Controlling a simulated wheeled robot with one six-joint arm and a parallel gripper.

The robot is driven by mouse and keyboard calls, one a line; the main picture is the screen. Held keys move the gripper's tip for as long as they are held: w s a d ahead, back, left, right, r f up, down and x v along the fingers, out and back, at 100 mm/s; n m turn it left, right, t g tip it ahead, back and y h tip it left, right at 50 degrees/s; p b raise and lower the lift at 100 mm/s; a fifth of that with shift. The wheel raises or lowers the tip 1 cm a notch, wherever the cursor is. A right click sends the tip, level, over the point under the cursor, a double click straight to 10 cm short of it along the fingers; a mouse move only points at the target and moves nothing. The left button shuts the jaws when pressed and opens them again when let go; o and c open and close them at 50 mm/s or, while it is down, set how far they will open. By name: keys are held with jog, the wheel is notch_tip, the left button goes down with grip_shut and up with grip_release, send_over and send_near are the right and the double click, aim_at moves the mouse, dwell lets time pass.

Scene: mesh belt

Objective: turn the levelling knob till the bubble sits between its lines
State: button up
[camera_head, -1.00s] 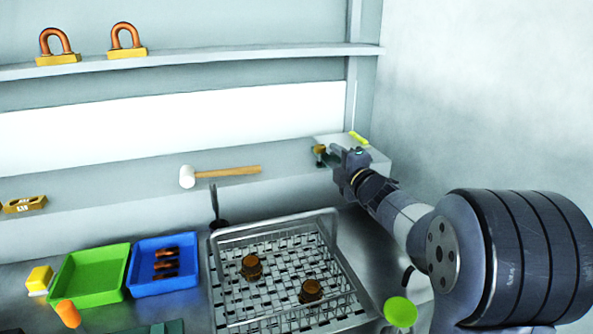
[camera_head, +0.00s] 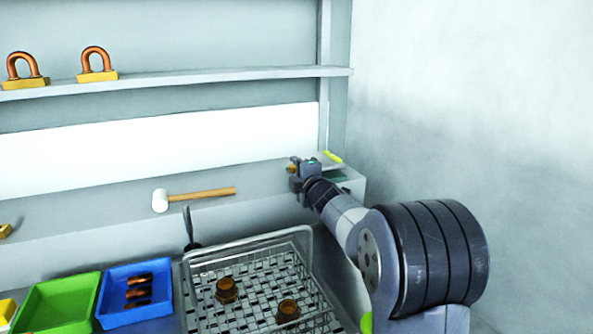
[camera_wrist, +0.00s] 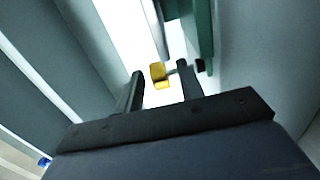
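The brass-yellow levelling knob (camera_wrist: 159,75) shows in the wrist view between and just beyond my fingertips. In the head view a small orange-brown part of the knob (camera_head: 291,168) shows beside my gripper (camera_head: 299,174). My gripper (camera_wrist: 161,70) is open, with a gap visible on both sides of the knob. A yellow-green vial (camera_head: 333,157) lies on the ledge end just behind my gripper. The bubble and its lines are too small to make out. A dark green part (camera_wrist: 204,30) stands right of the knob in the wrist view.
A mallet (camera_head: 195,195) lies on the ledge to the left. Below are a wire basket (camera_head: 308,243) with brown pieces, a blue tray (camera_head: 112,277) and a green tray (camera_head: 55,300). Two copper arches on yellow blocks (camera_head: 97,65) stand on the shelf. A wall rises on the right.

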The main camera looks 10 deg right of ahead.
jog(key=shift+c, duration=0.5)
grip_shut()
jog(key=shift+r+p, duration=0.1)
jog(key=shift+p, duration=0.2)
jog(key=shift+d+r+n+y+p, duration=0.1)
jog(key=shift+r+n+y+p, duration=0.25)
jog(key=shift+p, duration=0.8)
jog(key=n+y+p, duration=0.1)
jog(key=y+p, duration=0.1)
jog(key=p, duration=0.1)
jog(key=shift+w+d+f+g, duration=0.1)
jog(key=shift+d+g, duration=0.05)
jog(key=shift+g, duration=0.25)
jog(key=shift+f+n+g+y+p, duration=0.3)
jog(key=shift+n+y+p, duration=0.15)
jog(key=shift+n+y, duration=0.3)
jog(key=shift+o, duration=0.5)
grip_release()
